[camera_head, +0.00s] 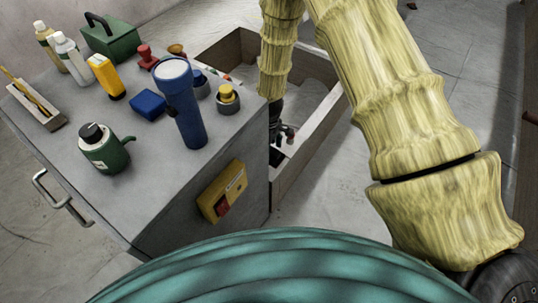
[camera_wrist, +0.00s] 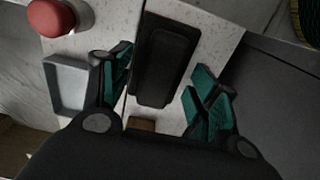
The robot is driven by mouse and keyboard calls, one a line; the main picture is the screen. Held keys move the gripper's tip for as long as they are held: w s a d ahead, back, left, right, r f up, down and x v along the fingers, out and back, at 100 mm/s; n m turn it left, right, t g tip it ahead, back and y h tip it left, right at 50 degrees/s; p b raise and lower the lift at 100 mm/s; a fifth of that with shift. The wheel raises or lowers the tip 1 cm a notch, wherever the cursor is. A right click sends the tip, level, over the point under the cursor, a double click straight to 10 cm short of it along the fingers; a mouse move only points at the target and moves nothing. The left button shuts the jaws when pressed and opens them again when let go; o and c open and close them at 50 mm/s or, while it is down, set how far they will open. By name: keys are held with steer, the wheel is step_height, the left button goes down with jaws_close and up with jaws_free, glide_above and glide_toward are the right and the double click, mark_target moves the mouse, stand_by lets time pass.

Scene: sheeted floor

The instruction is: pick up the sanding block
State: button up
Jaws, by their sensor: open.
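A black block with rounded edges (camera_wrist: 165,58), which looks like the sanding block, lies on a pale speckled surface in the wrist view. My gripper (camera_wrist: 160,82) is open, with one teal-padded finger on each side of the block and a gap visible on both sides. I cannot tell how far above the block the fingers are. The black block cannot be made out there.
A red round object (camera_wrist: 60,15) and a grey tray (camera_wrist: 69,88) lie left of the block. The grey cabinet (camera_head: 75,160) carries a blue flashlight (camera_head: 187,118), a blue block (camera_head: 148,103), a green can (camera_head: 104,152) and bottles. The wooden box walls (camera_head: 312,140) stand close to my gripper.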

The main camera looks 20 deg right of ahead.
steer(key=shift+f, duration=0.55)
steer(key=c, duration=1.2)
steer(key=shift+r, duration=0.15)
step_height(320, 180, up, 10)
steer(key=p, duration=0.2)
steer(key=shift+p, duration=0.3)
